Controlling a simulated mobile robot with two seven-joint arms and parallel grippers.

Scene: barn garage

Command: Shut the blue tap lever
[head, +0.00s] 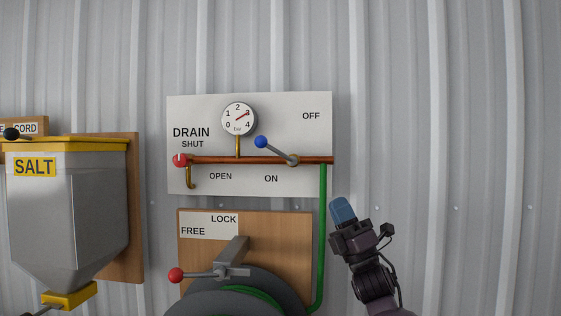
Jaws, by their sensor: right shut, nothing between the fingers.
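The blue tap lever (276,150) is a grey rod with a blue ball knob (261,142) at its end. It is mounted on a copper pipe (215,160) across a white panel (205,108). The lever tilts up and to the left from its brass pivot, with the knob above the pipe. "OFF" is printed at the panel's upper right and "ON" below the pipe. My right gripper (341,207) is shut and empty, with blue fingertips, below and right of the lever and apart from it. My left gripper is not in view.
A round gauge (239,119) and a red drain tap (180,160) share the panel. Below are a wooden board (290,230), a red-knobbed lock lever (176,275) and a green hose (322,240). A salt hopper (65,205) hangs at left. Bare corrugated wall fills the right.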

